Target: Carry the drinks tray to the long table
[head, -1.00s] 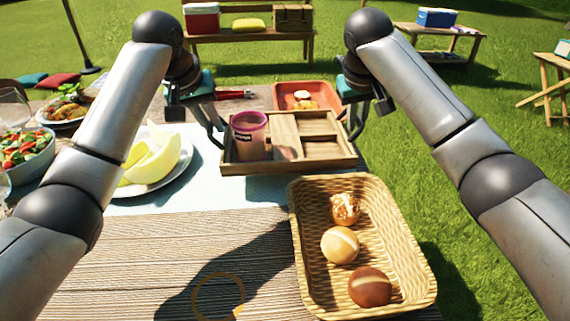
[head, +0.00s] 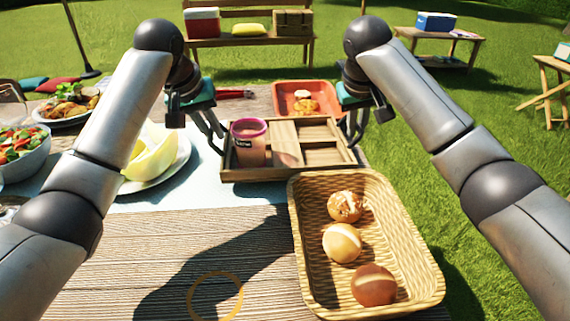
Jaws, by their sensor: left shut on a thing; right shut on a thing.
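The wooden drinks tray (head: 262,174) has compartments and is between my two grippers in the head view, over the long table (head: 190,250). A pink-rimmed cup (head: 249,146) stands upright in its left compartment; the other compartments look empty. My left gripper (head: 218,135) is shut on the tray's left side. My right gripper (head: 352,128) is shut on its right side. The tray looks roughly level. I cannot tell whether its underside touches the table.
A wicker basket (head: 300,255) of bread rolls is just in front of the tray. A white plate of melon (head: 160,170) is at left, beside a salad bowl (head: 20,150). An orange tray (head: 283,100) with food is behind. Bare wood lies at front left.

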